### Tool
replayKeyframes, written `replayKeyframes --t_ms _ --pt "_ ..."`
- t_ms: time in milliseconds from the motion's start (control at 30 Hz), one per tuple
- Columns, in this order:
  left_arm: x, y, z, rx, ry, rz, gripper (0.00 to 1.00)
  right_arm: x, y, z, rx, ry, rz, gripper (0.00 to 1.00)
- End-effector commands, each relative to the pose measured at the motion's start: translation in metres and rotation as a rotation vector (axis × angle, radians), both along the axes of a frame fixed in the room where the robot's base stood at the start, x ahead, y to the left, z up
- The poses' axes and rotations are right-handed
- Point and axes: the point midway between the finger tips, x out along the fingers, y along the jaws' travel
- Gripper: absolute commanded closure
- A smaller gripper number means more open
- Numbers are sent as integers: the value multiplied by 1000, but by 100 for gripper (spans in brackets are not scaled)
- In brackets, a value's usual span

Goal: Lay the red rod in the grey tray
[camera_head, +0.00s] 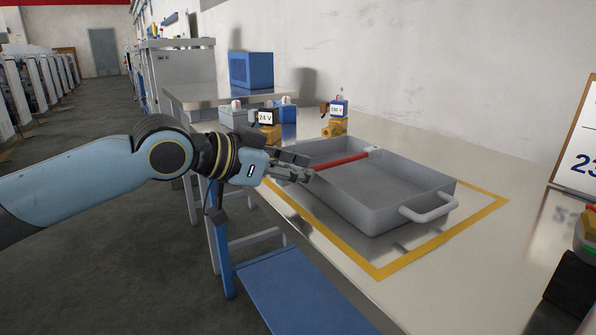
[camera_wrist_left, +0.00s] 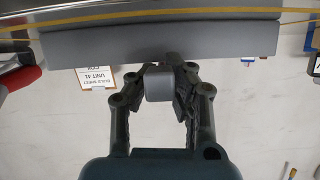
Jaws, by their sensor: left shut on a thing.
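The red rod (camera_head: 342,162) extends from my left gripper over the far-left part of the grey tray (camera_head: 372,190). Its far end has a pale cap near the tray's back corner. I cannot tell whether the rod touches the tray. My left gripper (camera_head: 306,164) is at the tray's left rim, shut on the rod's near end. In the left wrist view, the gripper (camera_wrist_left: 160,76) has its fingers closed around a pale grey block, with the tray's grey wall (camera_wrist_left: 160,42) behind it.
The tray stands inside a yellow outline (camera_head: 440,238) on the pale bench. Yellow devices labelled 24 V (camera_head: 265,118) and 230 V (camera_head: 337,108) stand behind. A blue box (camera_head: 250,70) is farther back. A white sign board (camera_head: 577,150) stands at the right.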

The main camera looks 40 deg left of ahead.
Motion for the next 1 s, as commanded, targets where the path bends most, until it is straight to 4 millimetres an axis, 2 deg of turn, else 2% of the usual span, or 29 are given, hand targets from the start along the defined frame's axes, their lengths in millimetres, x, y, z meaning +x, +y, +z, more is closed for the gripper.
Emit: replayKeyframes --t_ms 67,100,300,533,667,833,1000 --pt "0 0 -4 -1 0 0 100 -1 0 -3 0 1 0 63" --pt "0 0 -4 0 1 0 85 -1 0 -2 0 1 0 63" --pt "0 0 -3 0 1 0 61 0 1 -2 1 1 0 63" --pt "0 0 -3 0 1 0 61 -1 3 -2 4 1 -2 63" --pt "-3 1 4 3 2 0 61 1 4 4 4 -2 -2 63" --pt "-26 9 17 8 5 -5 61 8 4 25 4 -13 -2 63" --pt "-51 19 32 3 4 1 61 17 4 60 4 -28 -2 63"
